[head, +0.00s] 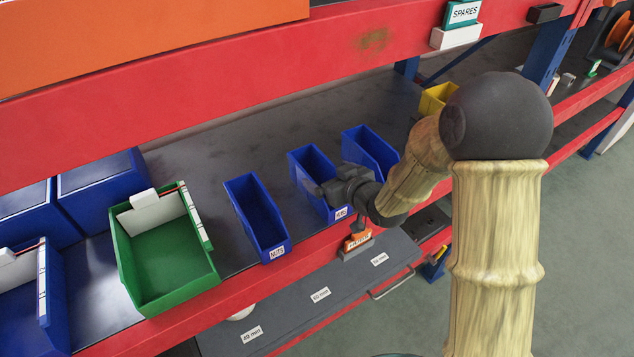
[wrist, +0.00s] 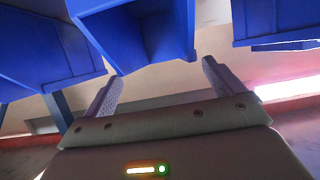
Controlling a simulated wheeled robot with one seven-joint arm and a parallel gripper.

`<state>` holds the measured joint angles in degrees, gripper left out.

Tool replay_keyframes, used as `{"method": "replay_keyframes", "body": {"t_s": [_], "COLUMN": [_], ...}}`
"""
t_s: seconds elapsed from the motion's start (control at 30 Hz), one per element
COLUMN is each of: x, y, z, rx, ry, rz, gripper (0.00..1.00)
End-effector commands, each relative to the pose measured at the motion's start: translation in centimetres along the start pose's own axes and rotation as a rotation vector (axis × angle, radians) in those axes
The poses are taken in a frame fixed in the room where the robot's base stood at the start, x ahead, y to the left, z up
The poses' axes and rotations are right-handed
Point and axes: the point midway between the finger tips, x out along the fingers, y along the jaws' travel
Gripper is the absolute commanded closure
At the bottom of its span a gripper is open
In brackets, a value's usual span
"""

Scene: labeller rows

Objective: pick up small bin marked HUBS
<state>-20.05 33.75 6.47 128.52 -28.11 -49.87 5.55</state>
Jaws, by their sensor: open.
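The small blue bin (head: 312,167) marked HUBS, its label small and partly legible, stands on the grey shelf in the head view, the middle one of three narrow blue bins. My gripper (head: 328,186) is at the front part of this bin and hides some of it. In the wrist view a blue bin (wrist: 150,30) shows beyond and between the two spread fingers of my gripper (wrist: 163,82). The fingers are open and hold nothing. I cannot tell whether they touch the bin.
A blue bin marked NUTS (head: 257,215) stands to the left, another blue bin (head: 372,150) close on the right. A green bin (head: 165,250) is further left. The red upper beam (head: 200,95) runs above. An orange-labelled holder (head: 356,243) sits on the front edge.

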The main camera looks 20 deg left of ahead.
Motion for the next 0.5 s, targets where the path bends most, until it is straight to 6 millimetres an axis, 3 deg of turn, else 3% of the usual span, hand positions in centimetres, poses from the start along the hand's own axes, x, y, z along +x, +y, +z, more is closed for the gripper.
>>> {"method": "replay_keyframes", "body": {"t_s": [0.3, 0.5], "x": [3.6, 4.5], "y": [0.0, 0.0], "z": [-0.3, -0.1], "rx": [-0.001, -0.001], "ry": [0.0, 0.001], "rz": [-0.001, -0.001], "gripper": [0.06, 0.06]}}
